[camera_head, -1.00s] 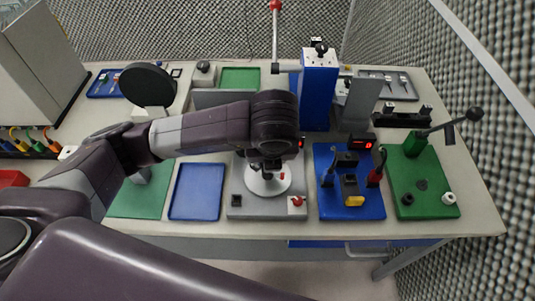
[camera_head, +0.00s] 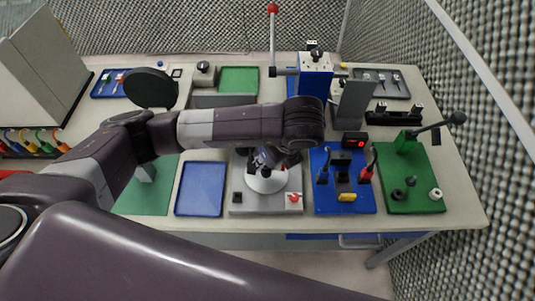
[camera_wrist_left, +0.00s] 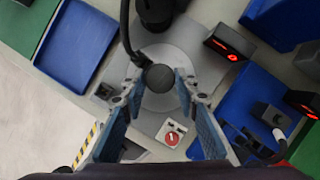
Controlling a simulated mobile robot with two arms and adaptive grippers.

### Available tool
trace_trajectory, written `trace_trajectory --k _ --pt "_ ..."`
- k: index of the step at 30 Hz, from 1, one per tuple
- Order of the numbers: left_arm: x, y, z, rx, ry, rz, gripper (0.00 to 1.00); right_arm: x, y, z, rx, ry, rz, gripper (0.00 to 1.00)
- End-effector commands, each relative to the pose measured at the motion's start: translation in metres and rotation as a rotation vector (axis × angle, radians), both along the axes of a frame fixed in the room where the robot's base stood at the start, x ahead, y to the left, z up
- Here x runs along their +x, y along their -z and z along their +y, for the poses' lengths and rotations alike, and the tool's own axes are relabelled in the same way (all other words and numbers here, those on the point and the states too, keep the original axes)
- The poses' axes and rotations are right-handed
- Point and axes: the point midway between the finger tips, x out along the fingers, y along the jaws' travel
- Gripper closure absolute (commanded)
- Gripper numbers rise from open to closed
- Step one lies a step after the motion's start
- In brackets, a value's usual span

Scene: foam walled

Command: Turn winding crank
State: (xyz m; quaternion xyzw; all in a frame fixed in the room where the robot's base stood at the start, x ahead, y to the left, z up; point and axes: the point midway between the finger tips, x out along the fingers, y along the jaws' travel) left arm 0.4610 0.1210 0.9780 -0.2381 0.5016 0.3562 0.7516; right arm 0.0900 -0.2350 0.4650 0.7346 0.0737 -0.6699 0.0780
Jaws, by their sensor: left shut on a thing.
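The winding station is a grey base plate (camera_head: 238,207) with a pale round disc (camera_head: 266,183), in front of me near the table's front edge. In the left wrist view, the crank's round black knob (camera_wrist_left: 158,78) is at the end of a dark curved arm (camera_wrist_left: 128,32) above the disc (camera_wrist_left: 162,101). My left gripper (camera_wrist_left: 159,84) has its two blue fingers on either side of the knob and is shut on it. In the head view, my left gripper (camera_head: 262,163) is tilted above the disc, and my wrist hides most of the crank. My right gripper is not in view.
A red button (camera_head: 293,197) is on the plate's front right corner. A blue panel (camera_head: 325,205) with cables and a green panel (camera_head: 420,201) with a lever stand to the right. An empty blue tray (camera_head: 200,190) lies to the left. A blue column (camera_head: 315,78) rises behind.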

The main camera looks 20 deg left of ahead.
Motion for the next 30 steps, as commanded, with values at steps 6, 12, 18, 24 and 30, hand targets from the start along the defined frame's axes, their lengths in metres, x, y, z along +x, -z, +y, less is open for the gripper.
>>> trace_trajectory --k 6,12,18,24,30 --pt "0.000 -0.001 -0.001 0.000 -0.090 0.003 0.96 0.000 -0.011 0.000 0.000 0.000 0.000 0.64" --pt "0.000 0.000 -0.001 0.000 -0.149 0.003 0.96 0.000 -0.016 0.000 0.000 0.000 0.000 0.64" --pt "0.001 0.000 -0.001 -0.001 -0.182 0.002 0.96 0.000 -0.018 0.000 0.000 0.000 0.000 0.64" --pt "0.001 0.001 -0.001 -0.001 -0.194 0.003 0.96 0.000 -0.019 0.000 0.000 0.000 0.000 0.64" --pt "0.001 0.001 -0.001 0.000 -0.196 0.003 0.96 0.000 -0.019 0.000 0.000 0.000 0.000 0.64"
